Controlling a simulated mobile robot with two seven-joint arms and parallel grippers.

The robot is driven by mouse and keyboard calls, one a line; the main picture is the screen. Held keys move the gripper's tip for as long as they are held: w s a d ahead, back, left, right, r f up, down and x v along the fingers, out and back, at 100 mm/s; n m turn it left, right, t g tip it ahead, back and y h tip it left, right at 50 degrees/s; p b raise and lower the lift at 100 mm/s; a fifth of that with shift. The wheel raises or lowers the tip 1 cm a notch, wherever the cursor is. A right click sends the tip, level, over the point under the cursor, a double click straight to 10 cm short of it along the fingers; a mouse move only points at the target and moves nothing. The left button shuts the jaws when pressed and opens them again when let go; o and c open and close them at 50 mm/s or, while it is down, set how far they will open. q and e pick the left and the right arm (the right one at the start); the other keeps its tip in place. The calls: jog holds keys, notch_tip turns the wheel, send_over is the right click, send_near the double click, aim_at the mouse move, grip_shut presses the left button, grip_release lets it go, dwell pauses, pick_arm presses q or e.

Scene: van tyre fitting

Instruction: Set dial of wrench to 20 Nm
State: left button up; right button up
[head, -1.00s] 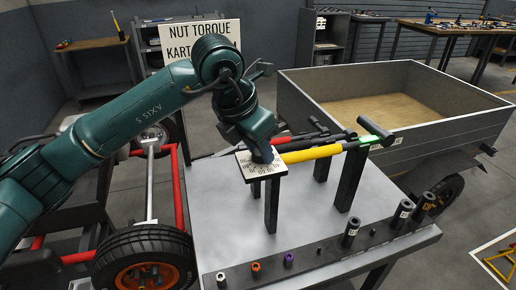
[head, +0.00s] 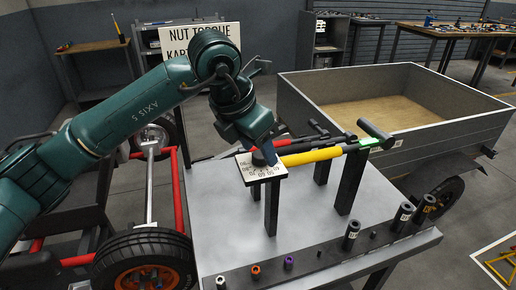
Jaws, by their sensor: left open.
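The torque wrench with a yellow handle (head: 310,156) lies across two dark upright supports on the grey work table. At its left end is a square white dial plate (head: 246,171) with numbers around it. A dark round knob (head: 264,158) sits in the middle of the plate. My left gripper (head: 262,150) points down at the knob from above, with its jaws open. The fingertips are close to the knob; I cannot tell whether they touch it. The dial's numbers are too small to read a setting surely. My right gripper is not in view.
Red-handled and black wrenches (head: 283,144) lie just behind the yellow one. Several sockets stand on a dark strip (head: 330,257) along the table's front edge. A tyre (head: 146,262) is at the lower left, a trailer (head: 400,95) behind right. The table's middle (head: 218,220) is bare.

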pick_arm(q)
jog(key=v, duration=1.2)
jog(key=shift+b, duration=0.3)
jog(key=shift+s, duration=0.1)
